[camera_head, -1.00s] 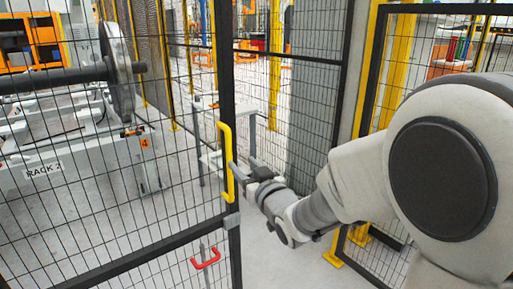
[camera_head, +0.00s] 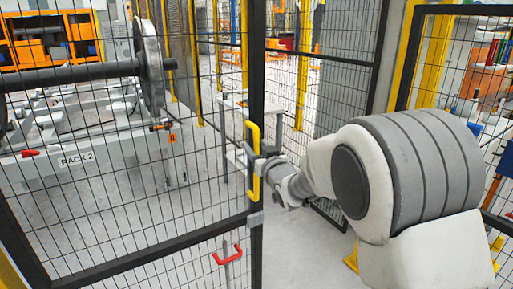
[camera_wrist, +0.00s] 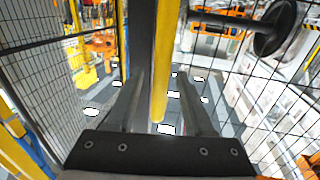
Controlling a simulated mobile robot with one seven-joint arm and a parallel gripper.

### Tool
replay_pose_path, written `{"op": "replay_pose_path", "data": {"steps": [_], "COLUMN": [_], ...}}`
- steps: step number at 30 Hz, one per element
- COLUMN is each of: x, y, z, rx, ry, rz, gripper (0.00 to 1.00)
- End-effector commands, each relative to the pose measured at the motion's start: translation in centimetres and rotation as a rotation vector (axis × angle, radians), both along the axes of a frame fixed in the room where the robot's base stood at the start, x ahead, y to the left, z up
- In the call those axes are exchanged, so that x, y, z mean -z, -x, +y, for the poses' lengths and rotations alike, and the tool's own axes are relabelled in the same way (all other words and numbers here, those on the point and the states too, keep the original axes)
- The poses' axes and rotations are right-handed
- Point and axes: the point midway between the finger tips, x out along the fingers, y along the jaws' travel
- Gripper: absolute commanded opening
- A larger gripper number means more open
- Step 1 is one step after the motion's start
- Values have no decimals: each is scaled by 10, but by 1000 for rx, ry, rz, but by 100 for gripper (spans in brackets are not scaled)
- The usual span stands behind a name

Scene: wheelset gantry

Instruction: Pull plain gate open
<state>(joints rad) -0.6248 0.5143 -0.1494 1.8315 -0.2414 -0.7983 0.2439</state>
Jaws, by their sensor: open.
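The plain gate is a black-framed mesh panel (camera_head: 257,100) with a yellow vertical pull handle (camera_head: 252,160) on its edge, in the middle of the head view. My gripper (camera_head: 257,166) is at that handle, reaching in from the right. In the wrist view my gripper (camera_wrist: 161,80) is open, and the yellow handle (camera_wrist: 166,60) runs between its two dark fingers. They do not look closed on it. A red handle (camera_head: 227,254) sits low near the gate's edge. I cannot tell how far the gate stands from its closed position.
Behind the mesh, a wheelset (camera_head: 150,65) with a dark axle rests on a grey stand marked RACK 2 (camera_head: 76,159). More mesh fencing with yellow posts (camera_head: 303,65) stands behind. A fence panel (camera_head: 400,60) stands at right, behind my arm.

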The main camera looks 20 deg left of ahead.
Motion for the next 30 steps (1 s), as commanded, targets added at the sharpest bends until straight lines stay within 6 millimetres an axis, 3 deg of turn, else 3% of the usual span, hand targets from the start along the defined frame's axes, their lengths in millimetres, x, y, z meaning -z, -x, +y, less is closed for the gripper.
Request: {"op": "replay_pose_path", "data": {"steps": [3,12,30], "x": [0,0,0], "y": [0,0,0], "z": [0,0,0], "rx": [0,0,0], "ry": [0,0,1], "rz": [0,0,1], "gripper": [50,0,0]}}
